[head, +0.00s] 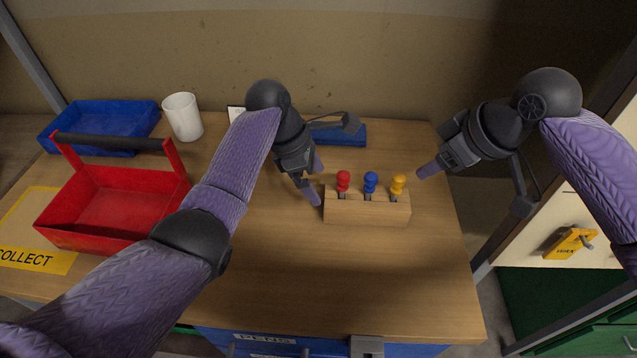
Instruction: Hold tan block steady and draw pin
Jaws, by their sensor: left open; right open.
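The tan block (367,211) sits on the wooden table, right of centre. Three pins with coloured knobs stand upright in its top: a red pin (343,181) on the left, a blue pin (370,182) in the middle and a yellow pin (398,184) on the right. My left gripper (318,182) is open and empty at the block's left end; I cannot tell whether a finger touches the block. My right gripper (428,171) is open and empty, just right of the yellow pin and apart from it. Its other finger is hard to make out.
A red caddy (112,205) with a dark handle stands on the left on a yellow mat marked COLLECT (40,259). A blue tray (97,122), a white cup (183,116) and a blue box (340,135) are behind. The table (330,285) in front of the block is clear.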

